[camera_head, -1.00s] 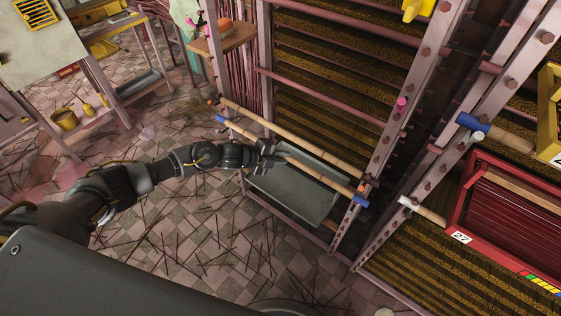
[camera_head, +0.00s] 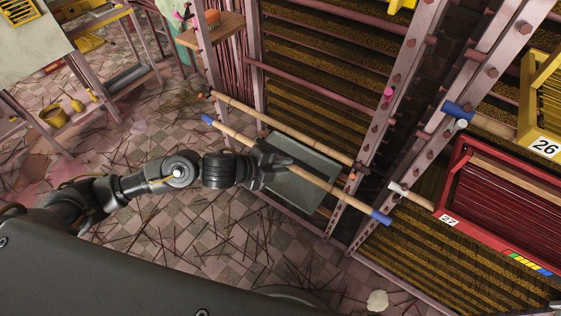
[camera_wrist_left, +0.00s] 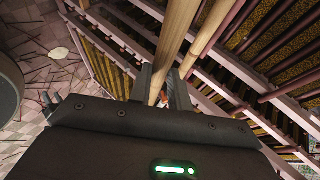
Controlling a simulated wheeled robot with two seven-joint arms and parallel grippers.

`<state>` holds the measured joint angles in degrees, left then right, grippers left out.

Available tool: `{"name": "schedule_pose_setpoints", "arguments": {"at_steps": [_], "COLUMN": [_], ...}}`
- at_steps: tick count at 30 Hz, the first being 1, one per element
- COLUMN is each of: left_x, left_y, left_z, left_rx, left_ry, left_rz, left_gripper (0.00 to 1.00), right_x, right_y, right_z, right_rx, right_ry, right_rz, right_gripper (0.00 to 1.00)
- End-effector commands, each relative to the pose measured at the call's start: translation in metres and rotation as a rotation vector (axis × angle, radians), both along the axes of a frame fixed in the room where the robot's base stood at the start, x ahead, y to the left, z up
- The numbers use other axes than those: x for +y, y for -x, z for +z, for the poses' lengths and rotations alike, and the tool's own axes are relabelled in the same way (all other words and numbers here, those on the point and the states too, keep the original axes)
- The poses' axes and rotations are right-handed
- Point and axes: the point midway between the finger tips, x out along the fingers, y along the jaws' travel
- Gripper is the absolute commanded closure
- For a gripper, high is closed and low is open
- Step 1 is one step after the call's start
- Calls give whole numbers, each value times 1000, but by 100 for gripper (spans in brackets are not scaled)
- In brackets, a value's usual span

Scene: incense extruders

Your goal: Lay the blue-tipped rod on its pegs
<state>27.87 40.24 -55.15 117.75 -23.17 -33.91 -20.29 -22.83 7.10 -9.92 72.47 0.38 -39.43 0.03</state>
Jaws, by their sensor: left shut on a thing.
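The blue-tipped rod (camera_head: 320,183) is a long tan stick with a blue cap at each end, slanting down to the right in the head view. My left gripper (camera_head: 277,165) is shut on it near its middle and holds it in front of the rack, off any peg as far as I can see. In the left wrist view the rod (camera_wrist_left: 177,45) runs between the fingers (camera_wrist_left: 160,88). Its right blue end overlaps the rack's near upright in the picture. Which pegs belong to it I cannot tell. My right gripper is out of view.
A second tan rod (camera_head: 300,133) lies roughly parallel along the rack behind mine. A grey tray (camera_head: 305,190) is below the held rod. Rack uprights (camera_head: 398,90) with bolts and a pink peg (camera_head: 388,95) stand right. A red crate (camera_head: 500,195) is farther right. Open floor lies left.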

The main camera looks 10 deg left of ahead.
Motion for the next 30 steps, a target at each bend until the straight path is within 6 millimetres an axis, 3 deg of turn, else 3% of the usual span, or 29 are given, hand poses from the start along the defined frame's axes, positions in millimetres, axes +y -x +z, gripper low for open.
{"name": "schedule_pose_setpoints", "arguments": {"at_steps": [15,23,30], "left_x": [0,0,8], "left_y": [-1,0,20], "left_z": [29,30,29], "left_rx": [0,0,2], "left_ry": [2,2,0], "left_rz": [0,0,-1], "left_gripper": [100,100,100], "right_x": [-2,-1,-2], "right_y": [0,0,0], "right_z": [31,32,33], "right_rx": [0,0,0], "right_ry": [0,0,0], "right_rz": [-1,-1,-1], "right_gripper": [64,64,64]}}
